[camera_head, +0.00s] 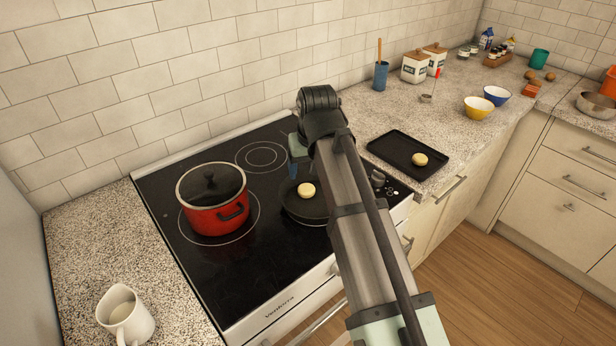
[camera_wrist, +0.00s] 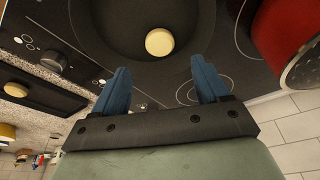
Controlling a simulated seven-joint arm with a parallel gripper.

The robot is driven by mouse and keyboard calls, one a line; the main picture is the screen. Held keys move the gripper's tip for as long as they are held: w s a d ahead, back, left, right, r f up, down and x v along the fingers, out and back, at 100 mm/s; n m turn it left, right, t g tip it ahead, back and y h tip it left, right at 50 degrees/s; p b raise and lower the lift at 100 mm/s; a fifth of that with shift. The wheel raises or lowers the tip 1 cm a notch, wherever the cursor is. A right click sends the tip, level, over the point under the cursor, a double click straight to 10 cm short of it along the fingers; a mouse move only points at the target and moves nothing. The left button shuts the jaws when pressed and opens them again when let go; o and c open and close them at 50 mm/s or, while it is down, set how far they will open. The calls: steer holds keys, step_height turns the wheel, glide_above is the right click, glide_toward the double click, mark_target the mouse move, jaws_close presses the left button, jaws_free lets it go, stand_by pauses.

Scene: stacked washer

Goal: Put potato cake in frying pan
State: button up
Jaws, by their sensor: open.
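A round, pale yellow potato cake (camera_head: 306,190) lies in the black frying pan (camera_head: 296,210) on the front right of the stove. In the wrist view, that potato cake (camera_wrist: 159,42) sits on the bare floor of the frying pan (camera_wrist: 110,28). A second potato cake (camera_head: 420,159) lies on a black tray (camera_head: 392,148) on the counter to the right. My gripper (camera_wrist: 162,85) is open, its two blue fingers apart with nothing between them. It hovers at the pan, apart from the cake. My arm hides part of the pan in the head view.
A red lidded pot (camera_head: 213,205) stands left of the pan on the stove (camera_head: 262,262). A white mug (camera_head: 125,315) is at the lower left. Canisters (camera_head: 415,66), a blue utensil holder (camera_head: 381,76) and bowls (camera_head: 479,108) stand on the right counter. The back burner is bare.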

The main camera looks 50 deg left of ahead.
steer(key=shift+v, duration=1.95)
